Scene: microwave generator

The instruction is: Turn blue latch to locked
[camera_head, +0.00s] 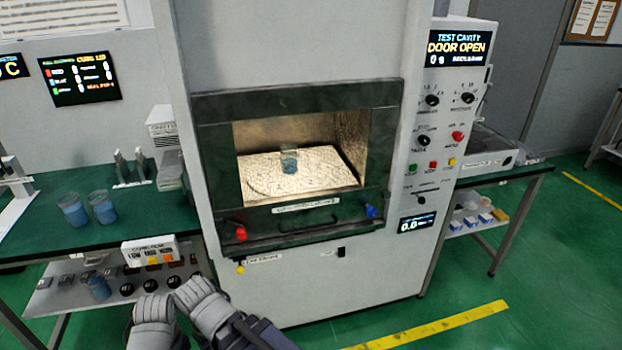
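The blue latch (371,211) is a small blue knob at the lower right corner of the dark green frame around the test cavity (300,165). Its exact angle is too small to tell. A red knob (240,233) sits at the frame's lower left. The display (458,47) reads "DOOR OPEN", and the cavity's inside shows through the frame. My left gripper (153,308) and my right gripper (190,291) are close together at the bottom, left of the machine's lower front. Both are well apart from the blue latch. Their fingertips are unclear.
A beaker of blue liquid (289,162) stands inside the cavity. Two more beakers (73,210) stand on the green left table (45,235). A control panel (440,140) with knobs and buttons is right of the cavity. Floor in front of the machine looks clear.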

